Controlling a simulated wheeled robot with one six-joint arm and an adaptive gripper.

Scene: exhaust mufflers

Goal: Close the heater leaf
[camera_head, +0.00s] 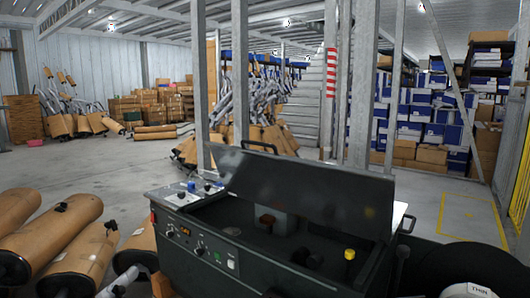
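A dark box-shaped machine (190,262) stands close in front of me, with knobs and switches on its front and top left corner. A broad dark leaf (300,188) stands raised and tilted along its far side. I take this as the heater leaf. A thin black handle (259,145) shows at its upper left edge. My gripper is not in view.
Brown wrapped mufflers (84,262) lie at the lower left. A dark round part with a white cap (468,290) is at the lower right. Metal posts (240,75) rise behind the machine. Blue and brown boxes (420,115) fill racks at the back right. Floor at the left middle is clear.

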